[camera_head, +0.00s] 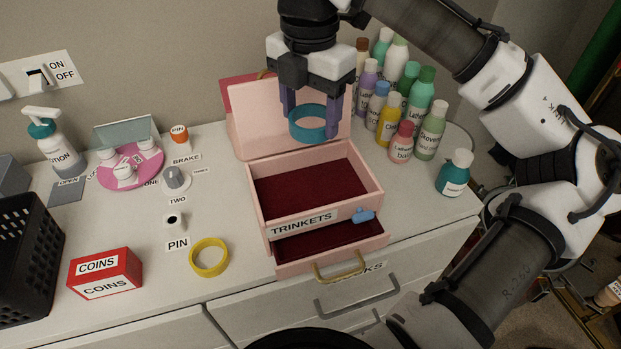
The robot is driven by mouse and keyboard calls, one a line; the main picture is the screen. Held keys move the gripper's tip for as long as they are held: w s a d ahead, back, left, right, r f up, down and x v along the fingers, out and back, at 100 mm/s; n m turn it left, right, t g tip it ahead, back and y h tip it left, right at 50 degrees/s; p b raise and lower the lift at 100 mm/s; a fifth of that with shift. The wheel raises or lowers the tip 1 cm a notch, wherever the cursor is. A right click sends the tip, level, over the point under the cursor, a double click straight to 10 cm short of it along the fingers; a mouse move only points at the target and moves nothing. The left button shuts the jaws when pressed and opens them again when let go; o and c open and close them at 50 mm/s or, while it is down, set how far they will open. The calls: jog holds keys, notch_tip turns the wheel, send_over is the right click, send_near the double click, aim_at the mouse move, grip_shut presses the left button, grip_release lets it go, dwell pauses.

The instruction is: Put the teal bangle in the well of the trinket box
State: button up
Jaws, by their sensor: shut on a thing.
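The teal bangle (294,129) hangs between the fingers of my gripper (312,117), which is shut on it. My gripper points down and holds the bangle above the back of the trinket box, in front of its raised lid. The trinket box (257,205) is pink and labelled TRINKETS, with its lid (240,135) open. Its well (310,188) is lined in dark red and looks empty. Below the well, a drawer (335,246) with a gold handle is pulled part way out.
A yellow bangle (209,257) lies on the white counter left of the box. A red COINS box (105,273) and a black basket (28,260) stand at the left. Several bottles (400,110) crowd the back right, close to my gripper.

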aim_at(310, 194)
notch_tip(310, 194, down, 15)
dwell(0.4)
jog(key=shift+f, duration=0.2)
jog(key=o, duration=0.9)
jog(key=shift+o, duration=0.2)
jog(key=shift+r, duration=0.1)
notch_tip(310, 194, up, 12)
jog(key=shift+r, duration=0.1)
